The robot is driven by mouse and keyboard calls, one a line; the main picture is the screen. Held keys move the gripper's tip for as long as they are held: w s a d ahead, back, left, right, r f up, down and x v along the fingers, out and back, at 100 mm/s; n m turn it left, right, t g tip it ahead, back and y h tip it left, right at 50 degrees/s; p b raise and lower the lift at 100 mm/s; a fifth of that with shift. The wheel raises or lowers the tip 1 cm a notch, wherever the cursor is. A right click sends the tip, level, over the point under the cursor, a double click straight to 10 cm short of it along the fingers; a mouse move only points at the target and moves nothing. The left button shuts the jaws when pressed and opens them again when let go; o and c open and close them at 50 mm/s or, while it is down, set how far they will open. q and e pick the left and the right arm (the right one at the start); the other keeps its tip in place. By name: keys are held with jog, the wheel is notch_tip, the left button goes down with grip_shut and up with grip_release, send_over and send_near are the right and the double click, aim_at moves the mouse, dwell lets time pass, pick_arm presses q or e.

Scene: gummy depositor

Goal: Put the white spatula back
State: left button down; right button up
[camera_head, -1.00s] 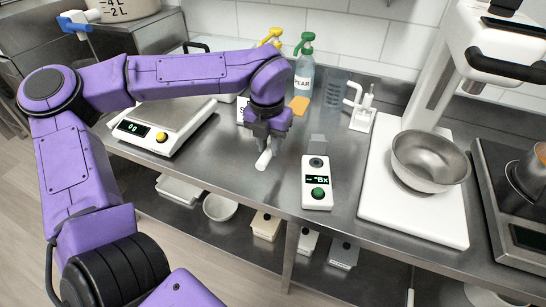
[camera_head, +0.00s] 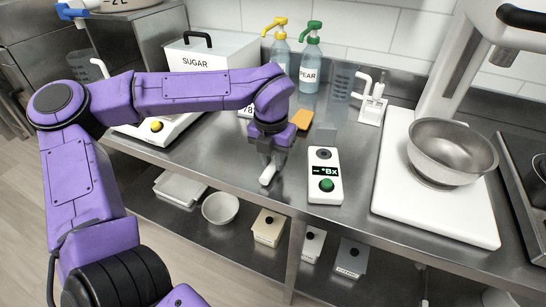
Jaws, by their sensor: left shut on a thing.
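My left gripper (camera_head: 269,150) is above the metal counter, just left of the white refractometer. It points down and is shut on the white spatula. The white spatula (camera_head: 268,175) shows as a short white piece below the fingers, slightly tilted; its upper part is hidden by the gripper. I cannot tell whether its tip touches the counter. A white holder (camera_head: 372,108) with a white upright tool stands at the back, right of the gripper. My right gripper is not in view.
The refractometer (camera_head: 324,178) lies right of the gripper. An orange sponge (camera_head: 301,119), pump bottles (camera_head: 310,68) and a clear beaker (camera_head: 341,83) stand behind. A steel bowl (camera_head: 452,150) sits on the white mixer base (camera_head: 440,212). The front counter left of the gripper is clear.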

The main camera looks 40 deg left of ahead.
pick_arm(q)
jog(key=shift+f, duration=0.3)
dwell(0.4)
jog(key=c, duration=0.9)
grip_release()
jog(key=shift+o, duration=0.2)
notch_tip(320, 180, up, 10)
jog(key=shift+s+r, duration=0.25)
jog(key=shift+s, duration=0.2)
jog(key=shift+d, duration=0.1)
